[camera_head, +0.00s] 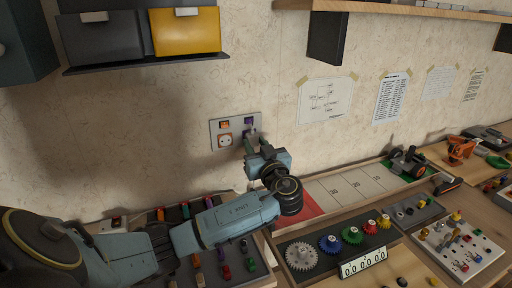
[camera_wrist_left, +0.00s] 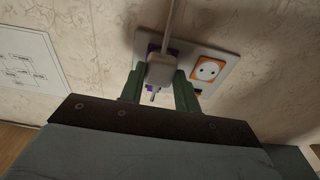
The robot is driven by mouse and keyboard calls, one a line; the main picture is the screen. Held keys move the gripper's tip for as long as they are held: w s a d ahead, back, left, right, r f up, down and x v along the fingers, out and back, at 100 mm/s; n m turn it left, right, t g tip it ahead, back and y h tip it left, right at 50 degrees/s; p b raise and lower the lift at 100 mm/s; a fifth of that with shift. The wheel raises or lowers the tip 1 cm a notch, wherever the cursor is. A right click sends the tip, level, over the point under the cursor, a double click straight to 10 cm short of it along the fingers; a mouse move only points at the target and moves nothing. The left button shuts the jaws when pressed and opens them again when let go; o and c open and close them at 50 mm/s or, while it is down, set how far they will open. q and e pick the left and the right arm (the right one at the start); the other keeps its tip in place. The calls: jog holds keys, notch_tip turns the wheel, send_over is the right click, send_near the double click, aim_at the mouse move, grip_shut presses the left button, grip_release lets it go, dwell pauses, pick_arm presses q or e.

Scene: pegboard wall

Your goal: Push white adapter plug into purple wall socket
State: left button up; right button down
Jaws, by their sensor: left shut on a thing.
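The white adapter plug (camera_wrist_left: 161,70) is between the green fingers of my left gripper (camera_wrist_left: 159,88), with its pale cable running up in the wrist view. My left gripper (camera_head: 249,142) is shut on it, close in front of the wall plate (camera_head: 212,131) in the head view. Parts of the purple wall socket (camera_head: 249,121) show above the gripper. In the wrist view, purple shows around the plug, which hides most of the socket. A bright metal bit shows below the plug; I cannot tell whether the pins are in the socket. My right gripper is out of view.
The plate also carries an orange-framed white socket (camera_wrist_left: 208,69) beside the plug. A shelf with a dark bin and a yellow bin (camera_head: 185,32) hangs above left. Below is a bench with coloured gears (camera_head: 330,243), trays and small parts. Papers (camera_head: 325,100) are taped to the right.

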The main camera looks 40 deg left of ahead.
pick_arm(q)
jog(key=shift+w+a+b, duration=0.25)
jog(key=shift+a+b, duration=0.1)
jog(key=shift+a, duration=0.1)
dwell(0.5)
jog(key=o, duration=1)
notch_tip(320, 180, up, 10)
jog(key=shift+r+p, duration=0.1)
jog(key=shift+p, duration=0.6)
